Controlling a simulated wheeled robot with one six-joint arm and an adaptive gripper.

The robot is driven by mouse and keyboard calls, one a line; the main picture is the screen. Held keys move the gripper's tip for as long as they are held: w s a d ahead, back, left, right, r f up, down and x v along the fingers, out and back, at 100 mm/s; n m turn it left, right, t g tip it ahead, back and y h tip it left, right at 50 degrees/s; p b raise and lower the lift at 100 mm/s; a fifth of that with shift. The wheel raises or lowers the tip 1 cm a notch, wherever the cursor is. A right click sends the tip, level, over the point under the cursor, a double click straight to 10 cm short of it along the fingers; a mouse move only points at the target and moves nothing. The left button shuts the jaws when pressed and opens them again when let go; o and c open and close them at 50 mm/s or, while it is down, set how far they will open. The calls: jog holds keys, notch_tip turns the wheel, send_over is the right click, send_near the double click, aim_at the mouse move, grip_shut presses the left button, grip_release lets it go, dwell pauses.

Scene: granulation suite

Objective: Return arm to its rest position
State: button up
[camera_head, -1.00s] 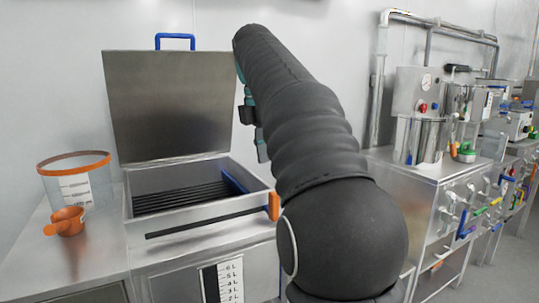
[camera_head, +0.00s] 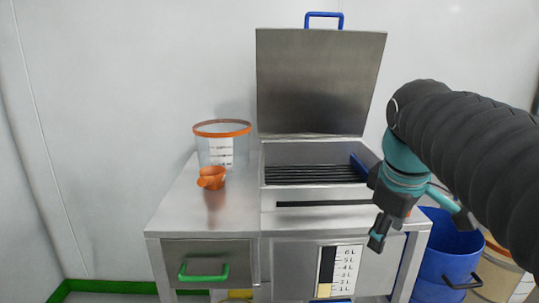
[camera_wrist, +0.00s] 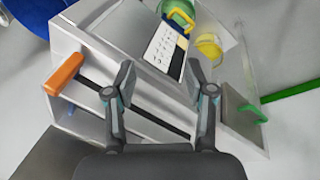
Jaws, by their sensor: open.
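My arm (camera_head: 470,140) reaches in from the right in the head view, sheathed in black. My gripper (camera_head: 415,232) hangs at its end, in front of the right side of the steel bench. In the wrist view my gripper (camera_wrist: 166,88) has its two fingers spread apart, with nothing between them. Behind the fingers a black bar with an orange end (camera_wrist: 64,74) crosses the bench. In the head view, my gripper hides part of the bench's right front.
A steel box with its lid (camera_head: 320,85) raised stands on the bench. An orange-rimmed clear container (camera_head: 222,150) and an orange scoop (camera_head: 211,178) stand left of it. A blue bin (camera_head: 447,262) stands at the right. A green-handled drawer (camera_head: 206,258) is below. Floor at the left is clear.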

jog(key=s+a+f+m+t, duration=0.1)
jog(key=s+a+f+m, duration=0.1)
jog(key=s+f+m, duration=0.2)
jog(key=s+a+f+m+t+y, duration=0.1)
jog(key=s+f+m, duration=0.3)
jog(key=f, duration=0.7)
jog(key=shift+s+a, duration=0.55)
jog(key=shift+s, duration=0.4)
